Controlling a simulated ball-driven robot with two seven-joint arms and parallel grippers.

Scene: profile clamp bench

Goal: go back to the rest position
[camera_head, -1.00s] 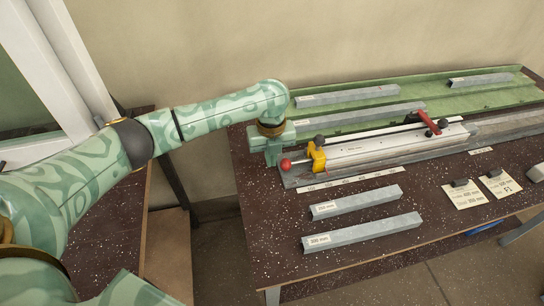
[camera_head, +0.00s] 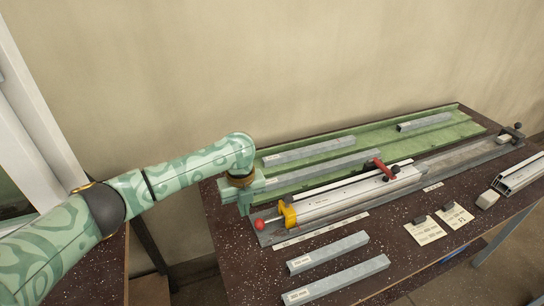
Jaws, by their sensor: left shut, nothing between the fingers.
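My left arm comes in from the left in the head view. Its left gripper (camera_head: 244,203) is shut and empty, pointing down at the left end of the bench, just behind the red ball knob (camera_head: 260,224). The clamp fixture (camera_head: 345,194) lies along the bench, with a yellow clamp (camera_head: 288,214) at its left end and a red-handled lever (camera_head: 384,170) farther right. I cannot tell whether the gripper touches the fixture. My right gripper is not in view.
A green tray (camera_head: 440,133) at the back holds several grey profiles. Two more profiles (camera_head: 328,252) lie in front of the fixture. Paper cards (camera_head: 425,231) lie at the front right, near hollow profiles (camera_head: 519,174). A white window frame (camera_head: 38,125) stands at the left.

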